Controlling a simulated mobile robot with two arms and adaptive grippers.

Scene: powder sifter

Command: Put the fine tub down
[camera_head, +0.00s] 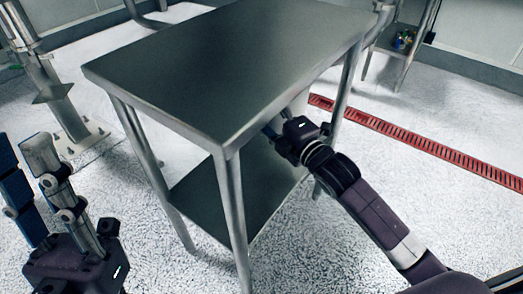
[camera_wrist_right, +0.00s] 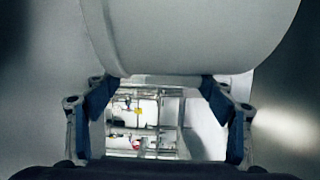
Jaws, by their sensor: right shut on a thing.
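My right gripper (camera_wrist_right: 160,100) reaches under the top of the steel table (camera_head: 235,60), above its lower shelf (camera_head: 245,190). In the head view the table top hides most of this gripper. It is shut on a large pale tub (camera_wrist_right: 190,35), which fills the upper part of the right wrist view. Only a small pale part of the tub (camera_head: 299,103) shows in the head view, below the table edge. I cannot tell whether the tub's base touches the shelf. My left gripper (camera_head: 22,145) is at the lower left, apart from the table, with its fingers spread and empty.
The table top is bare, and the visible part of the lower shelf is clear. Table legs (camera_head: 232,210) stand close around the right arm. A red floor grate (camera_head: 420,147) runs at the right. Another steel stand (camera_head: 395,48) is at the back right.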

